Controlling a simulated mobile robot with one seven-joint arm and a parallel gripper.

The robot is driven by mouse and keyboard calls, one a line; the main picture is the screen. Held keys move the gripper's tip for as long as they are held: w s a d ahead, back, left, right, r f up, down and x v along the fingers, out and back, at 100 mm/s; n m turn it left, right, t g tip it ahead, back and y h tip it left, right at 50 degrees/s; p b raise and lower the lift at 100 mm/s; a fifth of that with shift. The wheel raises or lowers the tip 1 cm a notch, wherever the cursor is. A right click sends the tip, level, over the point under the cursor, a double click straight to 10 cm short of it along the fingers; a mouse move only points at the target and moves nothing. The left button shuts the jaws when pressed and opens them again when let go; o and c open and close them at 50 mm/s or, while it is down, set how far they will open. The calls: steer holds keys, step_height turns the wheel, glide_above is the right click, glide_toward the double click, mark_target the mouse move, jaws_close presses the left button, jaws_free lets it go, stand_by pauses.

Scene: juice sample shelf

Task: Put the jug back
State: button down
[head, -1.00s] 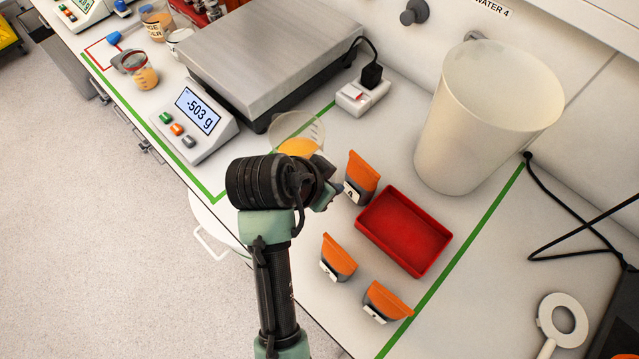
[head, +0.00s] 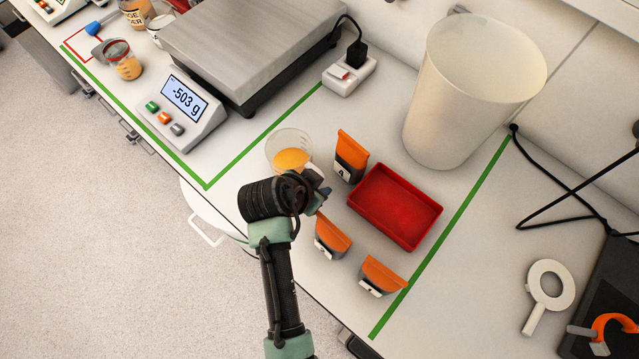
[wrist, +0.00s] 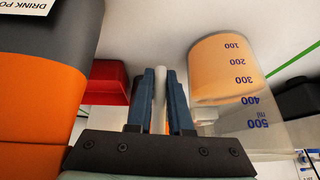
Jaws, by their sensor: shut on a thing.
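The jug (head: 289,152) is clear, with orange liquid in it, and appears upright beside the scale. It also shows in the wrist view (wrist: 222,70), upside down there, with blue marks up to 500 ml. My gripper (head: 322,192) is on the jug's right side in the head view. In the wrist view my gripper (wrist: 160,95) is shut on a pale upright bar, which seems to be the jug's handle. I cannot tell whether the jug's base touches the bench.
Orange and grey pouches stand close by: one (head: 350,158) beside the jug, two (head: 331,236) (head: 381,276) nearer the front. A red tray (head: 396,207), a large pale bin (head: 440,120) and a scale reading -503 g (head: 185,98) surround the area. Green lines mark the bench.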

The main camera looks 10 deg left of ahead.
steer(key=c, duration=0.8)
jaws_free()
steer(key=shift+c, duration=0.2)
